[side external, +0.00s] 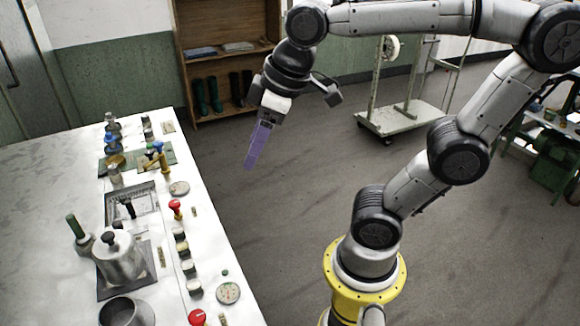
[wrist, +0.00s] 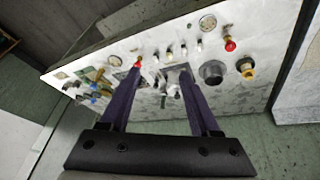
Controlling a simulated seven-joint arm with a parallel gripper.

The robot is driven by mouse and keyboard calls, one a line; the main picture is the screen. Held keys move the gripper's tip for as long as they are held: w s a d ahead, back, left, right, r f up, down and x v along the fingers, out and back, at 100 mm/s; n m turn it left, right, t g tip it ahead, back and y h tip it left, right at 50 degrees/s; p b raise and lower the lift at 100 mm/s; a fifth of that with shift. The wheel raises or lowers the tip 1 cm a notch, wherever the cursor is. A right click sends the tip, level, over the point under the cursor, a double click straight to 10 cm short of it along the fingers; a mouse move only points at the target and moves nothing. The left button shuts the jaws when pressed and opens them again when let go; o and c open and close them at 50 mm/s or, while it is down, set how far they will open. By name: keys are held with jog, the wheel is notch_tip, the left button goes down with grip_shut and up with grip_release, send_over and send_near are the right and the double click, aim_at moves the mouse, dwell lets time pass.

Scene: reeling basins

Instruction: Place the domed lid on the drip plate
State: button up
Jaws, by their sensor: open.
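A steel pot (side external: 120,266) stands on a dark square plate on the white bench, with a domed lid (side external: 110,243) with a black knob on top of it. Just behind the pot lies a flat grey tray (side external: 146,195) with a dark-handled item on it; I cannot tell whether this tray or the dark plate is the drip plate. My gripper (side external: 250,165) hangs in the air to the right of the bench, tilted down, away from the lid. In the wrist view its two purple fingers (wrist: 159,68) are apart with nothing held between them.
An open steel basin (side external: 127,312) stands at the near end of the bench. Red knobs (side external: 175,207), gauges (side external: 228,293) and dark switches line the bench's right edge. Bottles (side external: 112,125) stand at the far end. The floor right of the bench (side external: 270,240) is clear.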

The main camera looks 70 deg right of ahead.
jog(key=s+d+f+m+t, duration=0.1)
jog(key=s+f+m, duration=0.2)
jog(key=s, duration=0.3)
jog(key=shift+f, duration=0.85)
